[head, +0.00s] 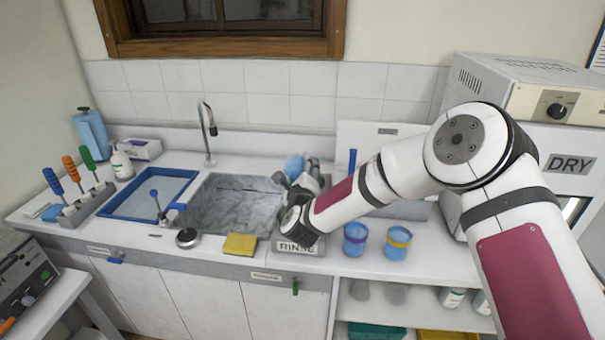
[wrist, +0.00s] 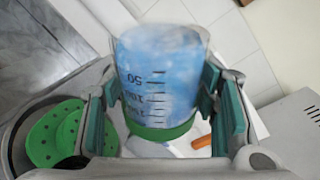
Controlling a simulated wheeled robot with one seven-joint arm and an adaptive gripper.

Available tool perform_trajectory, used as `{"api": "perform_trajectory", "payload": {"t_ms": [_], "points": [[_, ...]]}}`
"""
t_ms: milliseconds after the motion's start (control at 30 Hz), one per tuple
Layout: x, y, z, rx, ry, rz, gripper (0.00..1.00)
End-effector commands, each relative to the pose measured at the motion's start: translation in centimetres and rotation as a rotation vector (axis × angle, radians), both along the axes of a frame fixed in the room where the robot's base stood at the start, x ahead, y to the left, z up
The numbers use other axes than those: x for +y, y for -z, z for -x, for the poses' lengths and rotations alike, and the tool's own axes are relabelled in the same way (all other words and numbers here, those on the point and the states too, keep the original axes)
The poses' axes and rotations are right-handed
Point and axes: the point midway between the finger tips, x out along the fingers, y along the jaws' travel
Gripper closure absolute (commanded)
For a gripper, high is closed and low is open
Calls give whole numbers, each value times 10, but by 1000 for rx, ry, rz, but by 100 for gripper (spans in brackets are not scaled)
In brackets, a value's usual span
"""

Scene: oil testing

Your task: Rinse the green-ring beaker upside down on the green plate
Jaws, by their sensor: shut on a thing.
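The green-ring beaker (wrist: 165,75) is blue with dark graduation marks, and its green band shows near the lower end in the wrist view. My gripper (wrist: 165,105) is shut on it, with one finger pad on each side. In the head view the beaker (head: 294,166) is a pale blue shape beside my gripper (head: 302,182), above the sink's right edge. I cannot tell its exact tilt. The green plate (wrist: 42,138) has holes and sits in a dark round recess at lower left in the wrist view, apart from the beaker. My arm hides that spot in the head view.
The sink (head: 232,205) lies left, with a tall faucet (head: 207,135) behind. A yellow sponge (head: 240,244) lies in front. A blue-ringed beaker (head: 355,239) and yellow-ringed beaker (head: 397,243) stand right.

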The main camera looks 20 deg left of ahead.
Motion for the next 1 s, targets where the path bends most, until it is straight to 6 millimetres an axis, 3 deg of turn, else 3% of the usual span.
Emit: {"api": "perform_trajectory", "payload": {"t_ms": [500,1000], "points": [[-4,2,-2,401,3,-755,100],[-3,54,-2,389,0,-739,100]]}}
